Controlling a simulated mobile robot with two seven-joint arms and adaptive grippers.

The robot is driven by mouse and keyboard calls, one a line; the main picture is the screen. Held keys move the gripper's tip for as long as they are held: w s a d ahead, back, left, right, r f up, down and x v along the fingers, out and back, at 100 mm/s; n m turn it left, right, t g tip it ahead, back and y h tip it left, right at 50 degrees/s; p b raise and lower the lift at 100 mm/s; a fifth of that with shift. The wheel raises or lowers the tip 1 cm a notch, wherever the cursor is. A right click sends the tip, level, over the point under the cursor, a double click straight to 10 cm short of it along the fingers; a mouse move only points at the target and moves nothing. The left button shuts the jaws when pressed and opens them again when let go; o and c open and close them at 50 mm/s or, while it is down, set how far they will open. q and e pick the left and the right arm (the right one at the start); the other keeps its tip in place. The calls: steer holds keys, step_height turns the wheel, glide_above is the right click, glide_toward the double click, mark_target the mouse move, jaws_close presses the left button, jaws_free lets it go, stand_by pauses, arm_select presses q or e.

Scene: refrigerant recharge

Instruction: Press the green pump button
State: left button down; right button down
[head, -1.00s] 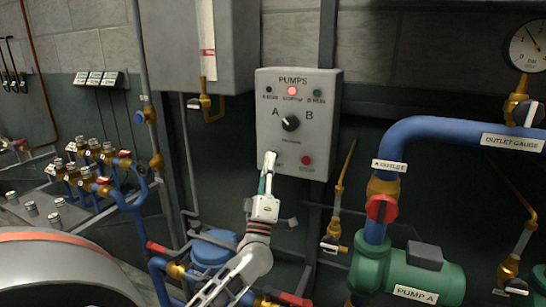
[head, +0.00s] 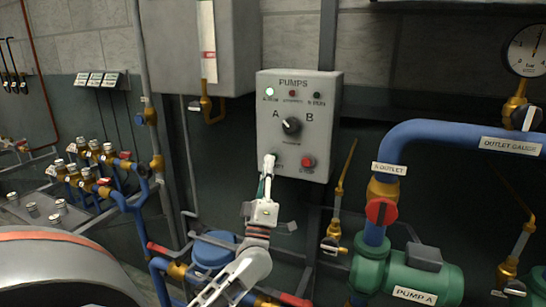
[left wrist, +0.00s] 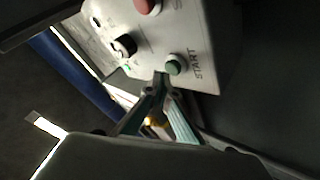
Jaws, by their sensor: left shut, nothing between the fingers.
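The grey PUMPS panel (head: 325,165) hangs on the wall, with a black A/B selector (head: 291,126) turned towards A and a red stop button (head: 308,162). My left gripper (head: 268,160) is shut and empty, its fingertips at the panel's lower left. The left A-run lamp (head: 270,92) is lit; the red lamp (head: 292,93) is dark. My right gripper is not in view.
Pump A (head: 405,275), its blue outlet pipe (head: 440,128) and a red valve handle (head: 381,211) stand right of the panel. A pressure gauge (head: 527,50) is at upper right. Brass valves (head: 85,165) and blue pipes are at left. A large drum (head: 60,270) is at lower left.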

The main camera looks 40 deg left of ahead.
arm_select(q)
steer(key=shift+s, duration=0.2)
steer(key=s, duration=0.1)
steer(key=s+d+p, duration=0.1)
steer(key=s, duration=0.1)
steer(key=s+p, duration=0.1)
steer(key=shift+s+d, duration=0.3)
steer(key=shift+s, duration=0.1)
stand_by(0.9)
